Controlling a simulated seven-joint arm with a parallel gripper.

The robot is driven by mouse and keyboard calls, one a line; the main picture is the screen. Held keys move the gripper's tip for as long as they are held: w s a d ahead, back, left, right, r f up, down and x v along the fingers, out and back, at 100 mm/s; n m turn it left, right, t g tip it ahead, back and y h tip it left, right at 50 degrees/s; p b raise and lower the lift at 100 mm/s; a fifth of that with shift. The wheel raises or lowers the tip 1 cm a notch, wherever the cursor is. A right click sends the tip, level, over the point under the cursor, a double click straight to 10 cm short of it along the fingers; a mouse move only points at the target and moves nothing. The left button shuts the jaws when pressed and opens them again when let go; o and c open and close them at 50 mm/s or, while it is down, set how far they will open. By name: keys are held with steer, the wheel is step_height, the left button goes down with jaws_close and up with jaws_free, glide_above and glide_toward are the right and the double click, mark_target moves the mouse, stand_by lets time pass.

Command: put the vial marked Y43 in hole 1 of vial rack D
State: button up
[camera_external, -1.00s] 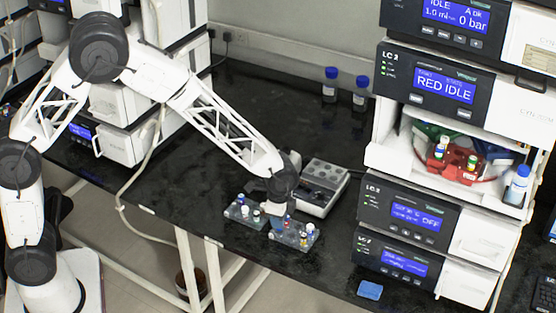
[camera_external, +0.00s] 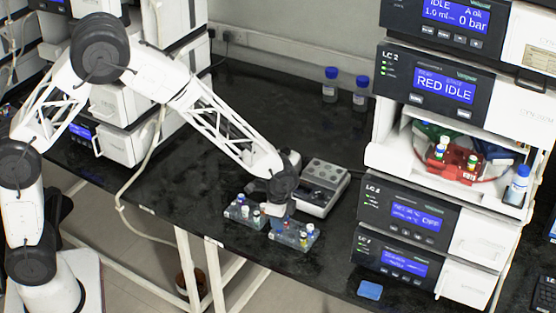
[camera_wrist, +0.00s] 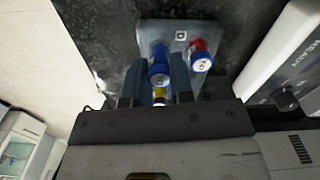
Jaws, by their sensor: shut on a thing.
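My gripper (camera_wrist: 157,72) is low over the racks in the wrist view. Its two dark fingers are closed around a blue-capped vial (camera_wrist: 158,72); the cap's mark is too small to read. The external view shows my gripper (camera_external: 278,208) at the back of the right rack (camera_external: 283,240). The wrist view shows a grey-blue rack (camera_wrist: 150,30) with a small square label whose letter I cannot read surely. Something yellow (camera_wrist: 158,93) shows between the fingers. The rack holes below are hidden.
A second rack with several vials (camera_external: 238,219) stands close on the left. A grey instrument (camera_external: 325,180) is just behind the racks. The bench's front edge is near. Two blue-capped bottles (camera_external: 330,85) stand far back.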

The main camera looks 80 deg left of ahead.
steer(key=shift+f, duration=0.8)
stand_by(0.9)
steer(key=o, duration=1.1)
steer(key=shift+o, duration=0.2)
steer(key=shift+r, duration=0.15)
steer(key=shift+r, duration=2.85)
